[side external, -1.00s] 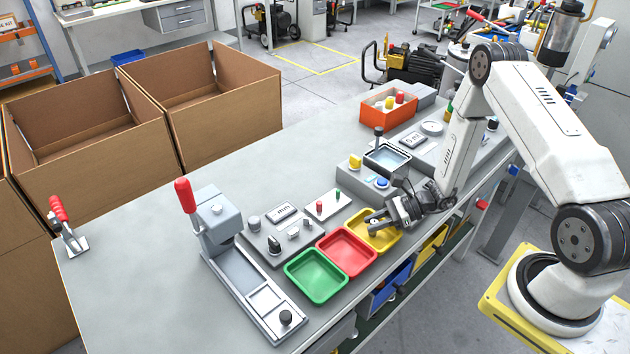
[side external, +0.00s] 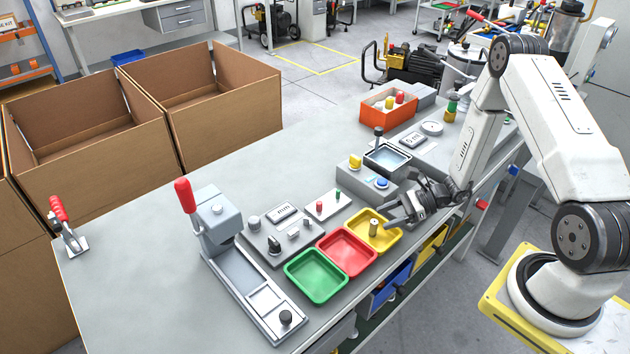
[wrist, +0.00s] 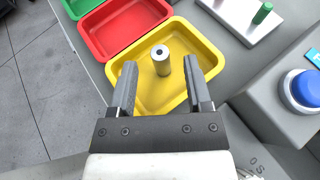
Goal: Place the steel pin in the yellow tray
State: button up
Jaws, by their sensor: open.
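The steel pin (side external: 373,228) stands upright inside the yellow tray (side external: 386,243). In the wrist view the pin (wrist: 161,61) shows its round top with a dark hole, and the yellow tray (wrist: 190,34) surrounds it. My gripper (side external: 394,216) is open at the right side of the tray. In the wrist view my gripper (wrist: 158,82) has its two fingers spread, with the pin beyond and between the tips in the picture. A gap shows between each finger and the pin.
The red tray (side external: 346,252) and the green tray (side external: 316,276) sit beside the yellow one, both empty. A plate with small red and green pegs (side external: 328,205) lies behind. A grey box with a blue button (side external: 382,183) stands close to my gripper.

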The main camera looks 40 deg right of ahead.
jog(key=v, duration=0.8)
jog(key=shift+s+d, duration=0.15)
dwell(0.4)
jog(key=s+a+r+n+g+h, duration=0.1)
jog(key=a+r+n+h, duration=0.4)
jog(key=n, duration=0.7)
jog(key=s+a+r+n+g+h, duration=0.2)
jog(key=a+r+n+h, duration=0.4)
jog(key=a+r+n, duration=0.3)
jog(key=shift+a+r+n+g, duration=0.35)
jog(key=shift+n+g, duration=0.55)
jog(key=shift+n, duration=1)
jog(key=shift+a+f, duration=0.1)
